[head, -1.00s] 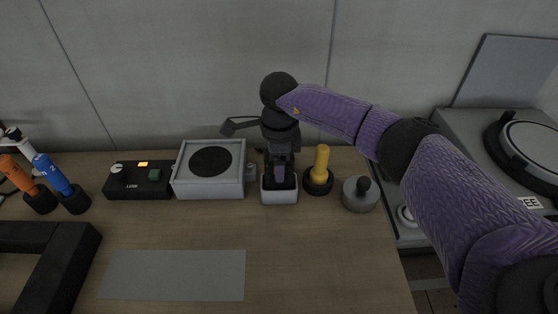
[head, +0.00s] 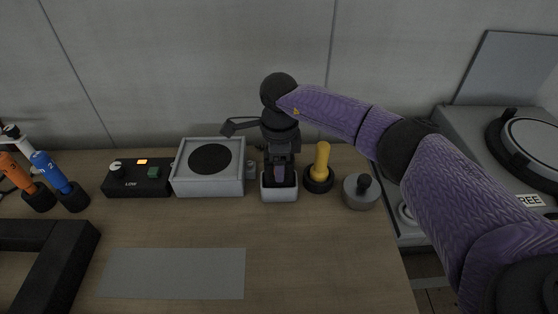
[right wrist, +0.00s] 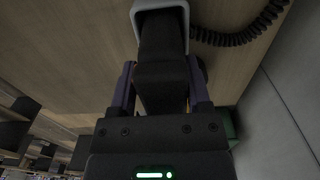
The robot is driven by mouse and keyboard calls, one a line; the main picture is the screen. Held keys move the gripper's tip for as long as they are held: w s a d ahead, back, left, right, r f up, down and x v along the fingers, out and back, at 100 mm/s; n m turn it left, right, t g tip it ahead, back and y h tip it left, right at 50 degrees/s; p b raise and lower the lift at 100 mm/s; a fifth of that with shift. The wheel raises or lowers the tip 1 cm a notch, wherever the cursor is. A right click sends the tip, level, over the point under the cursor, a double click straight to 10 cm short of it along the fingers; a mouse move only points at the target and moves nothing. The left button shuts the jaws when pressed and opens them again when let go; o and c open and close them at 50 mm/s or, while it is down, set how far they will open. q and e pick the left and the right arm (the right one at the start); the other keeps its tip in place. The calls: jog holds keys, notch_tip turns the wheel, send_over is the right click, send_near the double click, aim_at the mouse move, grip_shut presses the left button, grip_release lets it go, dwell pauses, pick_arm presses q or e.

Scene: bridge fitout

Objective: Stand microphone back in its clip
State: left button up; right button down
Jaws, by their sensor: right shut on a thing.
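The dark microphone (right wrist: 160,80) is between the fingers of my right gripper (right wrist: 160,92) in the right wrist view, and the gripper is shut on it. The light grey clip (head: 280,194) stands on the desk directly below my right gripper (head: 280,172) in the head view. Its pale rim (right wrist: 186,14) also shows in the right wrist view, around the far end of the dark body. How deep the microphone sits in the clip is hidden. My left gripper is not in view.
A grey speaker box (head: 209,182) stands left of the clip, with a black control box (head: 137,184) beyond it. A yellow-handled piece (head: 321,165) and a grey knobbed weight (head: 360,196) stand close on the right. A coiled cord (right wrist: 245,35) runs beside the clip.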

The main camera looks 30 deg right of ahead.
jog(key=shift+f, duration=0.5)
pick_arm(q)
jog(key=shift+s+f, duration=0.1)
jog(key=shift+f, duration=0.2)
pick_arm(e)
grip_release()
notch_tip(320, 180, up, 9)
jog(key=shift+r+p, duration=0.15)
jog(key=shift+p, duration=0.8)
jog(key=shift+r, duration=0.4)
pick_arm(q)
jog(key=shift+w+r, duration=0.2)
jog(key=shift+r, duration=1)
